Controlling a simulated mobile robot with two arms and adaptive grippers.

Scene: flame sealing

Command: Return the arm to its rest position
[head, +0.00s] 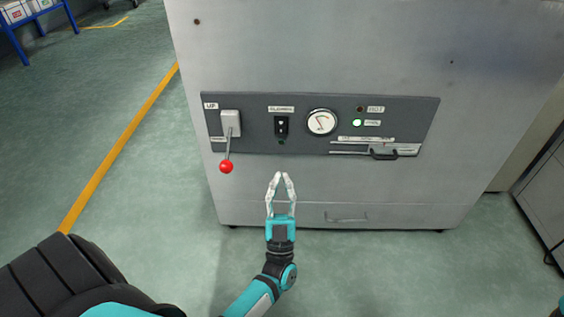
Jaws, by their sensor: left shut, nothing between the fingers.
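My left gripper (281,176) is in the middle of the head view, pointing up the picture. Its pale fingers are shut with the tips together and nothing held. It appears just below the dark control panel (300,107) of a grey metal machine (310,50). I cannot tell how far the tips are from the machine's front. A lever with a red ball knob (226,167) hangs downward to the left of the gripper. My right gripper is not in view.
The panel has a black switch (281,126), a round gauge (321,122), a lit green lamp (357,123) and a black handle (383,153). A grey cabinet (548,205) stands at the right edge. Green floor (150,205) with a yellow line (125,145) is clear on the left.

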